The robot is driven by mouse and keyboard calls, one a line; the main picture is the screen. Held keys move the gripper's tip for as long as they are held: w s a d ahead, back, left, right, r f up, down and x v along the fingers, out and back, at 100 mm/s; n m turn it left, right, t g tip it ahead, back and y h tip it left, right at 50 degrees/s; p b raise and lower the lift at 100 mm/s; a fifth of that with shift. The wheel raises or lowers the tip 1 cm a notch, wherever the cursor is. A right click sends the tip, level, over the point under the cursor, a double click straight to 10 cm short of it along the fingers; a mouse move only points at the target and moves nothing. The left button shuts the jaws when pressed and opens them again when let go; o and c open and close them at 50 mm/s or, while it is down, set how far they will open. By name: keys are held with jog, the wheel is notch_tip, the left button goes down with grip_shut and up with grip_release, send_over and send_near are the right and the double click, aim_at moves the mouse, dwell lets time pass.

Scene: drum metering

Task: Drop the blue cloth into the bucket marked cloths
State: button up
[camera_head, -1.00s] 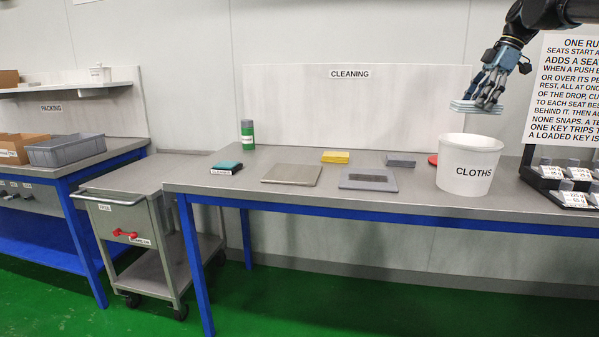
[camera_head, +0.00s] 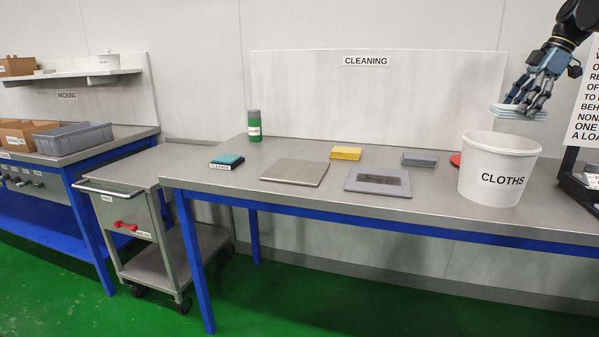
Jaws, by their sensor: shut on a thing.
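My gripper (camera_head: 524,100) is at the upper right, shut on a flat, folded pale blue cloth (camera_head: 518,113). It holds the cloth roughly level above the white bucket (camera_head: 487,181), whose front reads CLOTHS. The bucket stands upright on the cleaning table (camera_head: 430,195). Its inside bottom is hidden.
On the table are a teal pad (camera_head: 227,160), a green bottle (camera_head: 254,127), a beige plate (camera_head: 295,172), a grey plate (camera_head: 378,181), yellow cloths (camera_head: 346,153), a grey-blue block (camera_head: 419,159) and a partly hidden red item (camera_head: 455,160). A dark rack (camera_head: 580,186) stands right of the bucket.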

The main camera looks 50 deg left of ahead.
jog(key=shift+s+f, duration=0.1)
jog(key=shift+f, duration=1.05)
jog(key=o, duration=1.2)
jog(key=v, duration=1.2)
jog(key=shift+a, duration=0.15)
